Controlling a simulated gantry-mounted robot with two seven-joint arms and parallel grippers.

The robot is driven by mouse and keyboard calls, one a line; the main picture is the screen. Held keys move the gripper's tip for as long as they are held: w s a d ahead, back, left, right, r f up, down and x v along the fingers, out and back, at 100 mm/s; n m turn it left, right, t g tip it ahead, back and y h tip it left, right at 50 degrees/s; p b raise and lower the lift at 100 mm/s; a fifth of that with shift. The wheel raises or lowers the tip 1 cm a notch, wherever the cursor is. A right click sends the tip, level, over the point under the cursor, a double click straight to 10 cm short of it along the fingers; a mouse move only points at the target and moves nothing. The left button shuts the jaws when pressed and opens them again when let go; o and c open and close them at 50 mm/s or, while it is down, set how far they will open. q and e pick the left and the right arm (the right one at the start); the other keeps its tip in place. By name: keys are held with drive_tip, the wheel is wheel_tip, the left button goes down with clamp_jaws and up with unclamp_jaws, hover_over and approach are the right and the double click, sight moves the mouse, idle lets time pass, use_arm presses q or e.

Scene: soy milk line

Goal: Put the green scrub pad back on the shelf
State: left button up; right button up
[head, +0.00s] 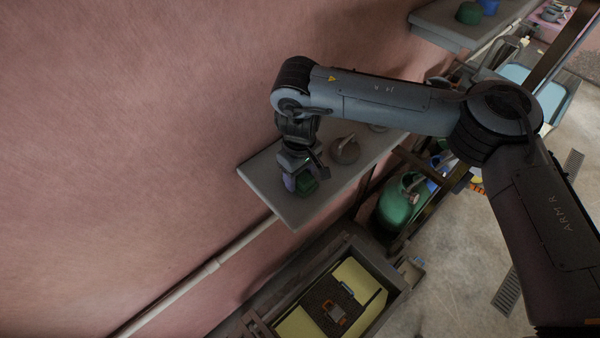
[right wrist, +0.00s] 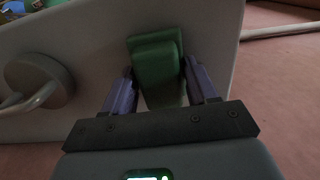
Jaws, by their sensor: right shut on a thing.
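The green scrub pad (right wrist: 156,62) is between the two purple fingers of my right gripper (right wrist: 160,85) in the right wrist view. The right gripper is shut on it. In the head view the pad (head: 307,185) shows beside my right gripper (head: 298,182), at the near left end of the grey shelf (head: 270,197). The shelf (right wrist: 215,25) lies directly behind the pad in the wrist view. I cannot tell whether the pad touches the shelf surface. My left gripper is not in view.
A grey round lid-like object with a handle (head: 345,150) sits on the shelf near the gripper. A green gas cylinder (head: 393,207) stands below. A wooden-framed box with yellow panels (head: 352,272) is at the bottom. A pink wall (head: 130,130) runs along the left.

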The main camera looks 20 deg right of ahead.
drive_tip(key=shift+f, duration=0.2)
drive_tip(key=o, duration=1)
wheel_tip(320, 180, up, 12)
drive_tip(key=shift+r+b, duration=0.15)
drive_tip(key=shift+b, duration=0.35)
